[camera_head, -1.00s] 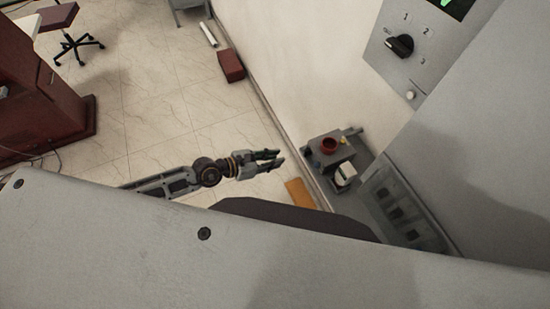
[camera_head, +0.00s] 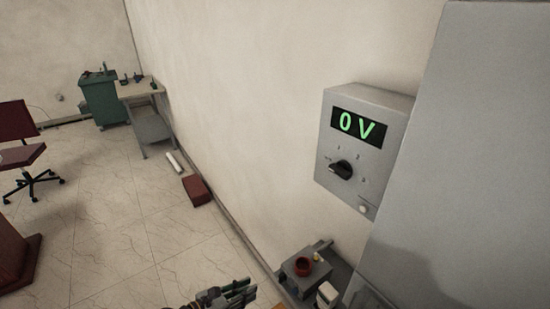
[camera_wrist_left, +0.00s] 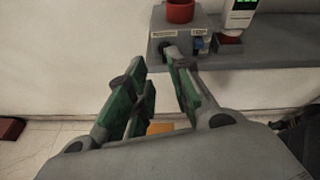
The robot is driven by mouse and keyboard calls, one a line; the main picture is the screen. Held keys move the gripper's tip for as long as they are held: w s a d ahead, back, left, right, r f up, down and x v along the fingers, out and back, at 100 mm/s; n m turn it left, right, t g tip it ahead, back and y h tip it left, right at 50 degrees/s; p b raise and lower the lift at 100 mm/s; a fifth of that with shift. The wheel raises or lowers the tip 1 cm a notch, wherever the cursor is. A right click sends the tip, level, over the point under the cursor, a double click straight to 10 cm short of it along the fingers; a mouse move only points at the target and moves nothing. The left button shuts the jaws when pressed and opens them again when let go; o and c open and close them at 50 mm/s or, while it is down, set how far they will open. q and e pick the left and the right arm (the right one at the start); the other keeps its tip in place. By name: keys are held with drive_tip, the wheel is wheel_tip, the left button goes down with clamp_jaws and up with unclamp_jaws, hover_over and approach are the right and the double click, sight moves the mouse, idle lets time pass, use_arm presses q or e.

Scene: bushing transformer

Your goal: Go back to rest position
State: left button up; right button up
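My left gripper (camera_head: 238,294) shows at the bottom edge of the head view, with its arm mostly cut off by the frame. In the left wrist view its green-padded fingers (camera_wrist_left: 160,75) are apart with nothing held between them. Beyond them is a grey device with a red round part (camera_wrist_left: 180,11), apart from the fingers.
A wall control box (camera_head: 362,150) reads 0 V and has a black knob (camera_head: 341,169). A grey stand with a red bowl-like part (camera_head: 302,266) is low by the wall. A red box (camera_head: 196,190) lies on the floor; a table (camera_head: 140,90) stands farther back.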

use_arm(q)
drive_tip(key=w+a+f+n+t+y, duration=0.1)
drive_tip(key=w+a+f+n+y, duration=0.3)
drive_tip(key=a+f+n, duration=0.7)
drive_tip(key=w+a+f+n+t+y, duration=0.1)
drive_tip(key=w+a+f+n+y, duration=0.25)
drive_tip(key=a+f+n, duration=0.75)
drive_tip(key=s+a+f+n+g+y, duration=0.15)
drive_tip(key=s+a+f+n, duration=0.3)
drive_tip(key=a, duration=0.45)
drive_tip(key=s+a+f+n+g+y, duration=0.1)
drive_tip(key=s+a+f+n+y, duration=0.2)
drive_tip(key=a+f+n, duration=0.45)
drive_tip(key=s+f+n+g+y+b, duration=0.1)
drive_tip(key=s+f+n+g, duration=0.15)
drive_tip(key=s+f, duration=0.6)
drive_tip(key=s+f+n+g+b, duration=0.1)
drive_tip(key=s+f+n+g, duration=0.15)
drive_tip(key=s+f, duration=0.65)
drive_tip(key=s+d+f+n+g+h+b, duration=0.2)
drive_tip(key=s+d+f, duration=0.2)
drive_tip(key=s+d, duration=1.3)
drive_tip(key=d, duration=0.4)
drive_tip(key=shift+s+n, duration=0.3)
drive_tip(key=shift+s, duration=0.05)
drive_tip(key=shift+f, duration=0.1)
